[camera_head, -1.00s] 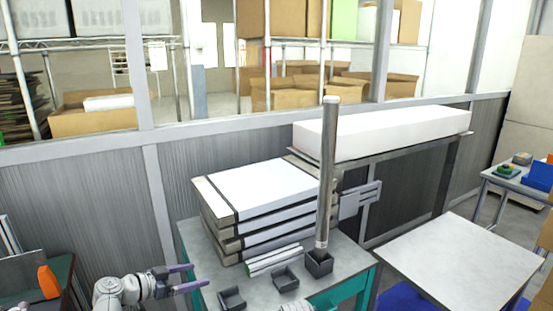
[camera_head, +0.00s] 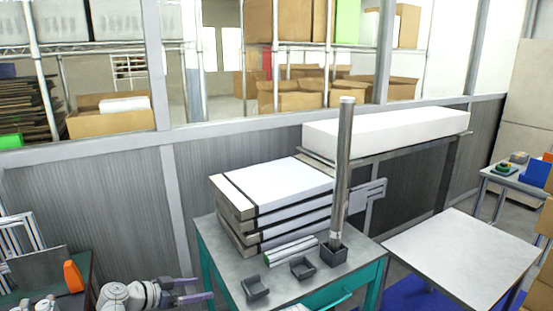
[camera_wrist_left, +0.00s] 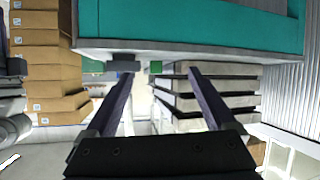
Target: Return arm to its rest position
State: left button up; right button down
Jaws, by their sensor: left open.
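My left gripper (camera_head: 205,288) is at the bottom left of the head view, beside the left end of the teal-framed table (camera_head: 225,262). Its two purple fingers are spread and nothing is between them. In the left wrist view the fingers (camera_wrist_left: 159,75) are also apart and empty, with the teal table side above them and the stack of flat cases behind. In the head view the stack of flat cases (camera_head: 275,185) stands on the table, with white and green rolls (camera_head: 291,251) in front. My right gripper cannot be made out.
A tall metal post (camera_head: 343,170) stands in a dark square holder (camera_head: 334,254). Two small dark trays (camera_head: 256,288) lie near the table's front. A white-topped table (camera_head: 465,255) at right is bare. An orange object (camera_head: 73,276) stands at left. Cardboard boxes (camera_wrist_left: 50,75) show in the wrist view.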

pick_arm(q)
jog(key=s+d+f+n+g+y, duration=0.3)
jog(key=s+f+n+g+y, duration=0.1)
jog(key=s+f+y, duration=0.15)
jog(key=s+d+f+n+g+y, duration=0.3)
jog(key=s+f+n+g+y, duration=0.1)
jog(key=s+f, duration=0.25)
jog(key=s+d+r+m+p, duration=0.1)
jog(key=s+d+r+p, duration=0.2)
jog(key=d, duration=0.2)
jog(key=s+d+r+m+y+p, duration=0.1)
jog(key=s+d+r+m+p, duration=0.1)
jog(key=s+d+r+p, duration=0.1)
jog(key=shift+d+r+g+p, duration=0.4)
jog(key=shift+d+r+p, duration=0.3)
jog(key=shift+d, duration=0.4)
jog(key=shift+f, duration=0.1)
jog(key=shift+c, duration=0.3)
